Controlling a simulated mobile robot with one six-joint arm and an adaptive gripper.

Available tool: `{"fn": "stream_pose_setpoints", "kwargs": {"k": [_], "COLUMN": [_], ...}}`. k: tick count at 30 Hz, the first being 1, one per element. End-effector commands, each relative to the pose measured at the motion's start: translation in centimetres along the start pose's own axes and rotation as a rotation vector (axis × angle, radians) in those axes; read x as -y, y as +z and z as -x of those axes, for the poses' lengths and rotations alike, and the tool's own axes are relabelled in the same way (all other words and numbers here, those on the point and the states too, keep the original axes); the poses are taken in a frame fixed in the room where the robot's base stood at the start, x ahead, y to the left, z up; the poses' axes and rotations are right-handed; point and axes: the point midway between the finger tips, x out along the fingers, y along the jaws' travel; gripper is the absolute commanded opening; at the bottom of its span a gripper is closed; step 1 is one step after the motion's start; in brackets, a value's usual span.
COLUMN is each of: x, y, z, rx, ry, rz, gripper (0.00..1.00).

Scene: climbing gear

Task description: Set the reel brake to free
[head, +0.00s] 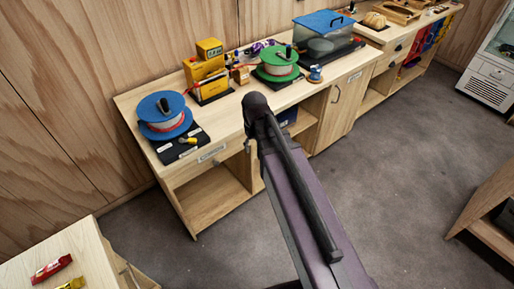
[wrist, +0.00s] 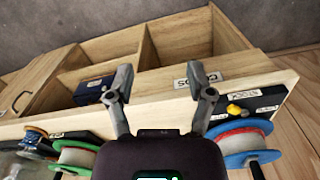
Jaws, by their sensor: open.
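A blue-flanged reel (head: 162,101) with pale cord stands on a black base at the left of the wooden counter. A small yellow-tipped lever (head: 188,140) sits on that base in front of the reel. In the wrist view the reel (wrist: 243,139) is at lower right, with the yellow lever tip (wrist: 237,109) beside it; its setting is too small to read. My gripper (wrist: 161,92) is open and empty in the wrist view, its fingers across the counter's front edge, left of the lever and apart from it. In the head view my arm hides the gripper.
A green reel (head: 277,62) stands farther right, with yellow boxes (head: 206,70) between the reels. A lidded clear case (head: 322,36) is beyond. Open shelves lie below the counter (head: 217,189). A low wooden unit (head: 66,242) is at lower left. Grey floor is clear in front.

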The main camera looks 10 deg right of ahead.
Motion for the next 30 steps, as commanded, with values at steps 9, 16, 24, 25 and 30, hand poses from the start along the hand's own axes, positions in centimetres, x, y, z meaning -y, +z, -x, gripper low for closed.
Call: {"fn": "stream_pose_setpoints", "kwargs": {"k": [9,16,24,25,30], "x": [-0.4,-0.4,-1.8,-2.1,-3.1], "y": [0.9,0.9,4.4,5.0,7.4], "z": [-0.1,-0.1,-0.1,-0.1,-0.1], "rx": [0.000,0.000,0.000,0.000,0.000], "ry": [0.000,0.000,0.000,0.000,0.000], "rz": [-0.036,-0.036,-0.135,-0.154,-0.241], "gripper": [0.69,0.69,0.69,0.69,0.69]}}
